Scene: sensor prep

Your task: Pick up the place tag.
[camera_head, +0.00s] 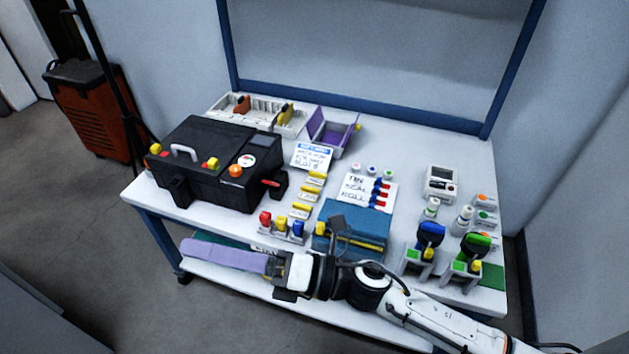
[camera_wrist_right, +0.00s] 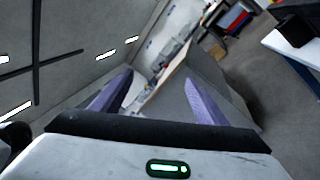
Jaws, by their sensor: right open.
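Several small white tags with yellow tops (camera_head: 308,195) stand in a column on the white table, right of the black case. Their lettering is too small to read, so I cannot tell which is the place tag. My right gripper (camera_head: 190,248) reaches across the table's front edge, its lavender fingers pointing left. It is clear of the tags, nearer the front. In the right wrist view, its two fingers (camera_wrist_right: 157,95) stand apart with nothing between them. My left gripper is not in view.
A black case (camera_head: 210,165) stands at the table's left. A blue box (camera_head: 355,226) lies right of the tags. A small rack with red, yellow and blue knobs (camera_head: 283,230) is in front. Green and blue tools in grey stands (camera_head: 468,265) are at right.

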